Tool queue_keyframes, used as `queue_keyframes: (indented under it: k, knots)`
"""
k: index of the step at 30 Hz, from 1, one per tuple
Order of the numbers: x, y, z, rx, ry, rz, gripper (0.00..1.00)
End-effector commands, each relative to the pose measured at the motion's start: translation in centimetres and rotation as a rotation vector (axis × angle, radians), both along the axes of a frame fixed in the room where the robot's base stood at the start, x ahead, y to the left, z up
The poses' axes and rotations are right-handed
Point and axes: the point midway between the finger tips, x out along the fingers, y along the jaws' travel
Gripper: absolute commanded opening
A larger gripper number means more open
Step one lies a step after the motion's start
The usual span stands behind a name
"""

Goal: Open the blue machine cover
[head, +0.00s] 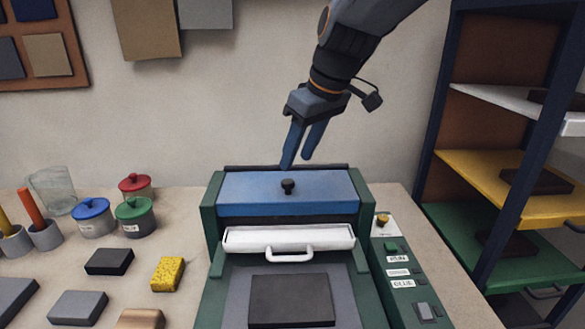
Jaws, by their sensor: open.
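The machine is a green-sided unit standing on the table in the middle of the head view. Its blue cover (255,192) is a sloped panel between the green side walls and looks closed. A small black knob (288,186) sits near the middle of the cover. My gripper (301,163) comes down from the upper right, its two blue fingers apart and empty. The fingertips appear just above or behind the cover's back edge, above the knob in the picture. I cannot tell whether they touch anything.
In front of the cover are a white bar with a handle (290,254) and a dark slab (291,300). A control panel (402,262) is on the right. Lidded jars (135,214), a yellow sponge (168,273) and dark blocks lie left. A shelf rack (505,185) stands right.

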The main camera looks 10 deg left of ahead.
Motion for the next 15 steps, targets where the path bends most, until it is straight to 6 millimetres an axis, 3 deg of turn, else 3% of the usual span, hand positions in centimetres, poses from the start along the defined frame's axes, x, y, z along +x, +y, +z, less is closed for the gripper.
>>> queue_keyframes:
  k: [9, 15]
  knots:
    - [0.8, 1.5, -4.5, -0.003, 0.004, -0.002, 0.42]
    - [1.2, 2.0, -6.2, -0.002, 0.003, -0.004, 0.42]
